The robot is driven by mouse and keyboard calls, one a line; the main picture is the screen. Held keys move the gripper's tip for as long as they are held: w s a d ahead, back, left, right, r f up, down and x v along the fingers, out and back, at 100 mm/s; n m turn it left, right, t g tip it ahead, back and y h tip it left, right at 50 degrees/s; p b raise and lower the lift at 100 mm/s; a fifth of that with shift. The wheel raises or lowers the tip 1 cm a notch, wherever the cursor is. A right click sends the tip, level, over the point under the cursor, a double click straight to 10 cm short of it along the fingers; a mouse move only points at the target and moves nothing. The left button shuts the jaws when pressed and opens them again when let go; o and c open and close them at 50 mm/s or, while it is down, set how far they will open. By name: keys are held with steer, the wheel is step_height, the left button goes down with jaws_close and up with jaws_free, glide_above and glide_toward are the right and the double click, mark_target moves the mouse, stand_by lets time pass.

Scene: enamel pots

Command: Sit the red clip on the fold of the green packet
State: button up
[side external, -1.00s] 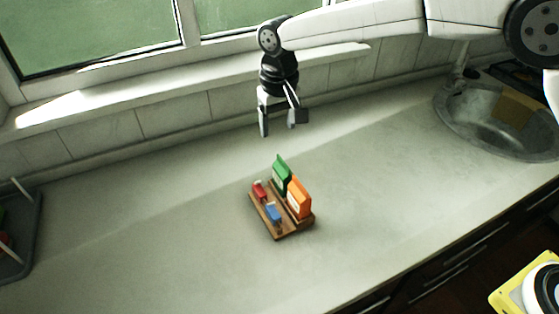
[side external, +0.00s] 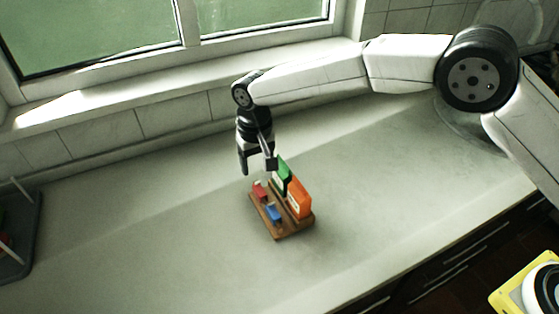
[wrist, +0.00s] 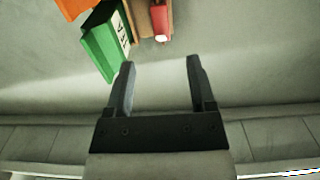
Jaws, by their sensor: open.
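The red clip (side external: 260,191) lies at the left back of a small wooden stand (side external: 292,234); its end also shows in the wrist view (wrist: 161,24), beyond my fingertips. The green packet (side external: 285,174) stands upright at the back of the stand, partly behind my gripper, and shows at upper left in the wrist view (wrist: 105,46). My gripper (side external: 257,170) is open and empty, just behind and above the clip and packet. In the wrist view its fingers (wrist: 158,62) are apart with only bare counter between them.
An orange packet (side external: 299,199) stands in front of the green one. A blue clip (side external: 273,212) lies near the red clip. A grey tray (side external: 34,240) is at the far left. The counter around the stand is clear.

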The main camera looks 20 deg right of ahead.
mark_target(259, 188)
steer(key=shift+f, duration=1.4)
steer(key=shift+f, duration=0.1)
steer(key=shift+s+a+f, duration=0.1)
steer(key=shift+f, duration=2.4)
jaws_close()
